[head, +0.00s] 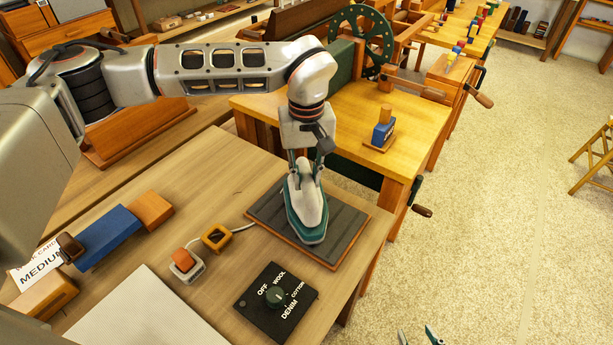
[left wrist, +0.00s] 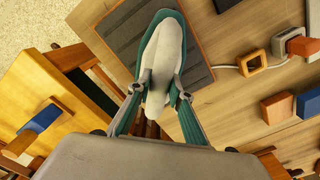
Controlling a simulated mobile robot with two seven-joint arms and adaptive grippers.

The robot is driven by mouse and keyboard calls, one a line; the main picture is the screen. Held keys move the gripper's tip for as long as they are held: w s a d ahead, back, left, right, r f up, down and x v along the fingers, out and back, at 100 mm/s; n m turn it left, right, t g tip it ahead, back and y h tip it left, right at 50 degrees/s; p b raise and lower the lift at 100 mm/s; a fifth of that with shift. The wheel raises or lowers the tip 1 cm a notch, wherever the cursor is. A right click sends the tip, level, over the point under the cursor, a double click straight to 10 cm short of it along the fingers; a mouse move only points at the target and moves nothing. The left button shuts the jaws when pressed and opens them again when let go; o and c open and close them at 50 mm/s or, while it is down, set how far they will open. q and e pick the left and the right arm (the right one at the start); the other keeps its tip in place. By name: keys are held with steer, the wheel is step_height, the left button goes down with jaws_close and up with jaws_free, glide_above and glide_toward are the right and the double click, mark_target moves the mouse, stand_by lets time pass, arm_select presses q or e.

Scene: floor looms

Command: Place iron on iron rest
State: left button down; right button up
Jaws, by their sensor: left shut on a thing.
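The iron (head: 309,222), pale grey with a teal base, is in my left gripper (head: 306,172). It is over the dark ribbed iron rest (head: 262,214), a flat board with an orange-brown edge near the table's right side. In the left wrist view, the two fingers of that gripper (left wrist: 160,92) close on both sides of the iron's pale body (left wrist: 165,55), with part of the rest (left wrist: 118,30) behind. I cannot tell whether the iron's base touches the rest. Only the separated fingertips of my right gripper (head: 418,338) show, at the bottom edge of the head view, empty.
A black dial box (head: 263,313) marked OFF, WOOL, COTTON and DENIM lies in front of the rest. A corded orange-and-white plug (head: 184,262) and a yellow-brown square piece (head: 216,237) lie left. A blue block (head: 108,236) is farther left. A loom table (head: 425,125) stands behind.

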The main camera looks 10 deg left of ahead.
arm_select(q)
steer(key=shift+f, duration=0.2)
steer(key=c, duration=1.8)
jaws_free()
step_height(320, 180, up, 12)
steer(key=shift+r, duration=0.1)
steer(key=shift+s, duration=0.1)
